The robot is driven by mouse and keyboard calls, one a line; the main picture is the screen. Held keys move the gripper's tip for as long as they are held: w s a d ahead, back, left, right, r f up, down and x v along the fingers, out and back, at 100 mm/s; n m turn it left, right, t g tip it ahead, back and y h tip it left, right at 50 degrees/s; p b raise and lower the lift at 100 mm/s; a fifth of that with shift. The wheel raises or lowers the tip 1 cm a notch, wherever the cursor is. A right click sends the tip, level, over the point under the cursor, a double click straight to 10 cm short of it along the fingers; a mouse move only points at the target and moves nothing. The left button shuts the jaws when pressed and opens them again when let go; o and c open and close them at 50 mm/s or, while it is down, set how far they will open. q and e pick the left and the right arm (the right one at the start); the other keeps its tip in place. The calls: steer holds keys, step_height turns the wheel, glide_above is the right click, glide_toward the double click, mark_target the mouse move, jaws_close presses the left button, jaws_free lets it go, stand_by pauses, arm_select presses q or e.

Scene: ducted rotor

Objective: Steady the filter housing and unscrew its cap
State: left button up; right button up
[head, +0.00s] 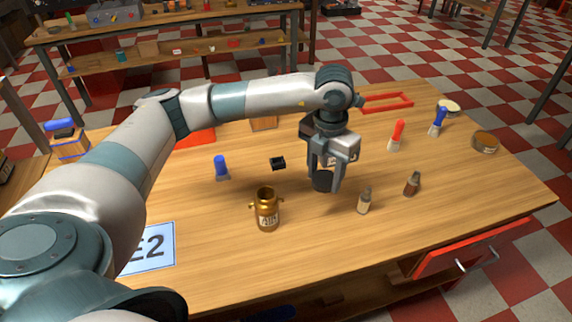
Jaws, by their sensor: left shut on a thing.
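The filter housing appears to be the brass-coloured vessel (267,212) with side lugs and a pale label. It stands upright near the table's front middle, and its top looks open and dark. My left gripper (323,180) points down to the right of the housing, apart from it. It is shut on a dark, round, cap-like piece (322,182) at or just above the tabletop; I cannot tell whether it touches the wood. The fingers hide part of this piece. My right gripper is out of the picture, and nothing steadies the housing.
Two small bottles (364,201) (412,184) stand right of the gripper. A small black block (278,163) and a blue object (221,168) lie behind the housing. Brushes (397,136) and a round tin (484,142) are at right. The front table strip (330,240) is clear.

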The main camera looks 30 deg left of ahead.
mark_target(290, 177)
arm_select(q)
steer(key=n, duration=0.1)
steer(key=w+n, duration=0.1)
steer(key=n, duration=0.3)
steer(key=shift+w+a+f, duration=0.15)
steer(key=shift+a+f, duration=0.15)
steer(key=shift+a, duration=0.1)
steer(key=n, duration=0.3)
steer(key=w+n, duration=0.1)
steer(key=n, duration=0.1)
steer(key=shift+w+a+f, duration=0.1)
steer(key=shift+a+f, duration=0.15)
steer(key=shift+a, duration=0.15)
steer(key=n, duration=0.3)
steer(key=w+a+f+n, duration=0.1)
steer(key=n, duration=0.3)
steer(key=w+a+n, duration=0.1)
steer(key=n, duration=0.3)
steer(key=shift+f, duration=0.2)
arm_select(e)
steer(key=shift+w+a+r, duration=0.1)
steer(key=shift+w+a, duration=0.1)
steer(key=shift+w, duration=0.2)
arm_select(q)
steer(key=shift+a, duration=0.1)
